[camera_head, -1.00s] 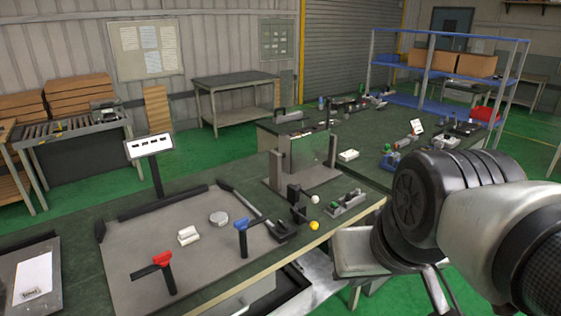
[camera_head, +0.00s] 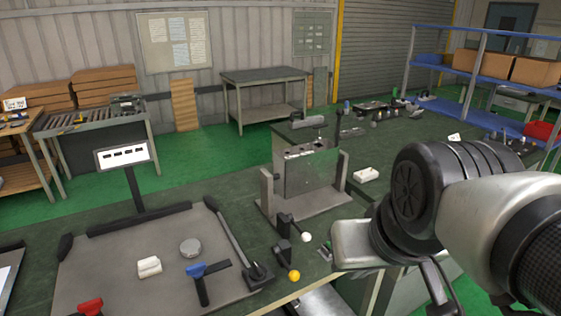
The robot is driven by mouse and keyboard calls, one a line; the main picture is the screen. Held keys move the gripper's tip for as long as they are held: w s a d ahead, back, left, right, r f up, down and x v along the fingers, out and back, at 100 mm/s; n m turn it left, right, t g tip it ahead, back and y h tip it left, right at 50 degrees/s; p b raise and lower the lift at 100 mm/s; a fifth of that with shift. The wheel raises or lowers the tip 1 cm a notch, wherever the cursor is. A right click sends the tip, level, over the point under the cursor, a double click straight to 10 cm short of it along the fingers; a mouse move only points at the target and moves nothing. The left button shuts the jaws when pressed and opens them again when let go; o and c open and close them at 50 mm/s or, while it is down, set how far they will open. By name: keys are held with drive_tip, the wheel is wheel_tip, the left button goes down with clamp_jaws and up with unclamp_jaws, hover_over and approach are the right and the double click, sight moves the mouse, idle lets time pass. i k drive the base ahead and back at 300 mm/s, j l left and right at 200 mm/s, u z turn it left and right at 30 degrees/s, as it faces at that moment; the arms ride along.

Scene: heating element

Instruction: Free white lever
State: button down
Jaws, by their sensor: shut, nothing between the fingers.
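The white lever, with a round white knob (camera_head: 305,237), stands at the front of the bench beside a black bracket. A lever with a yellow knob (camera_head: 294,275) is just in front of it. My gripper (camera_head: 440,288) is at the lower right, below my arm's wrist. It is shut and empty, apart from the white lever and to its right. The fingertips are small and partly hidden by the hand and the wrist.
A grey machine (camera_head: 305,170) with side posts stands behind the levers. Left of them a grey board (camera_head: 120,260) carries blue (camera_head: 205,270) and red (camera_head: 90,307) handles, a white block (camera_head: 149,266) and a round disc (camera_head: 190,248). A white block (camera_head: 366,174) lies right of the machine.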

sight(306, 237)
drive_tip(key=i+l+u, duration=0.1)
drive_tip(key=i+l, duration=0.15)
drive_tip(key=l, duration=0.15)
drive_tip(key=i+l+u, duration=0.1)
drive_tip(key=i+l, duration=0.15)
drive_tip(key=l, duration=0.15)
drive_tip(key=i+l+u, duration=0.1)
drive_tip(key=l, duration=0.3)
drive_tip(key=i, duration=0.1)
